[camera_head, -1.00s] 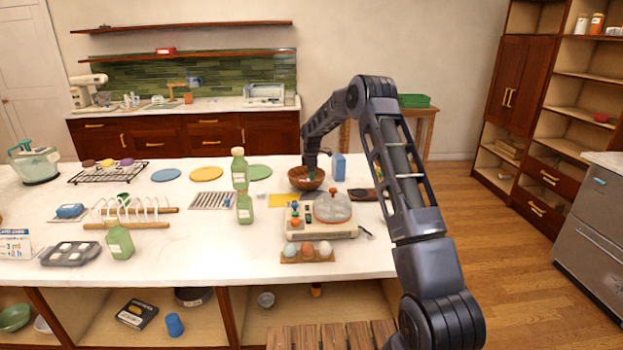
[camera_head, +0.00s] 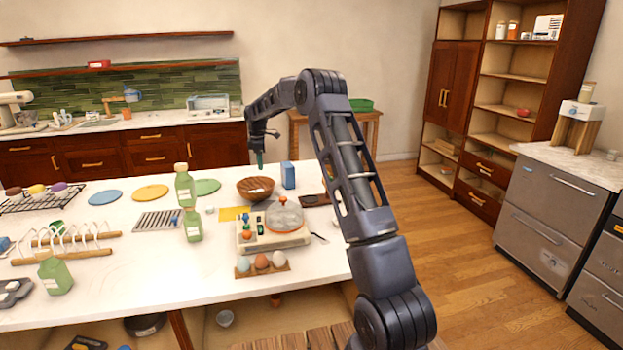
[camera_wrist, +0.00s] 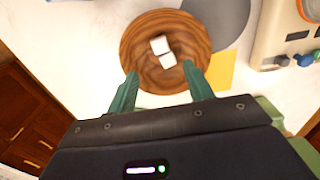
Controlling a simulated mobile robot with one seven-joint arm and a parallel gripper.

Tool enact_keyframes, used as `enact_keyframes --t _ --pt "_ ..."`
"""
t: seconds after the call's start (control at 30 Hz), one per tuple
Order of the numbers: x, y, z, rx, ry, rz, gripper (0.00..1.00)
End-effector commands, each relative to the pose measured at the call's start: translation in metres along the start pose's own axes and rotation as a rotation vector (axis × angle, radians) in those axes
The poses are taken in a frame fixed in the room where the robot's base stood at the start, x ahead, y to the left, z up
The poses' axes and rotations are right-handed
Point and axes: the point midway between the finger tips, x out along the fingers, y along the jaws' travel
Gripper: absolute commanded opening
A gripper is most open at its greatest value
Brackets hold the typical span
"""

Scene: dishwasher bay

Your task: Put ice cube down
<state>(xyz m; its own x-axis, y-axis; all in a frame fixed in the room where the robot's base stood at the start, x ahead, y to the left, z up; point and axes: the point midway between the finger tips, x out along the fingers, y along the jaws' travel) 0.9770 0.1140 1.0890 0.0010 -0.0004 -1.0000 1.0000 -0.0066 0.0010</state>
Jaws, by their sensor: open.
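Two white ice cubes, one (camera_wrist: 160,45) above the other (camera_wrist: 167,61), lie side by side inside a brown wooden bowl in the wrist view. The bowl (camera_wrist: 135,42) stands on the white counter, and its rim also shows in the head view (camera_head: 255,189). My gripper (camera_wrist: 163,80) is open, with its two green fingers apart over the bowl's near edge and nothing between them. In the head view my gripper (camera_head: 259,160) hangs above the bowl, clear of it.
A blue box (camera_head: 288,175) stands right of the bowl. Green bottles (camera_head: 185,186) stand to the left. A grey round mat (camera_wrist: 220,18) and a yellow sheet (camera_wrist: 222,68) lie beside the bowl.

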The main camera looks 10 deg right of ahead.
Motion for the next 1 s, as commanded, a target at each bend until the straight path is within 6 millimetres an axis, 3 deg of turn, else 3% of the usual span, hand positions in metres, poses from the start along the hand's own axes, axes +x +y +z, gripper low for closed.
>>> enact_keyframes --t 0.17,0.37,0.7,1.0 --pt "-0.035 -0.023 0.013 0.071 -0.003 0.025 0.52" --pt "-0.088 -0.072 0.037 0.214 -0.003 0.067 0.52" --pt "-0.157 -0.169 0.080 0.474 0.013 0.135 0.52" --pt "-0.195 -0.264 0.117 0.708 0.046 0.193 0.52"
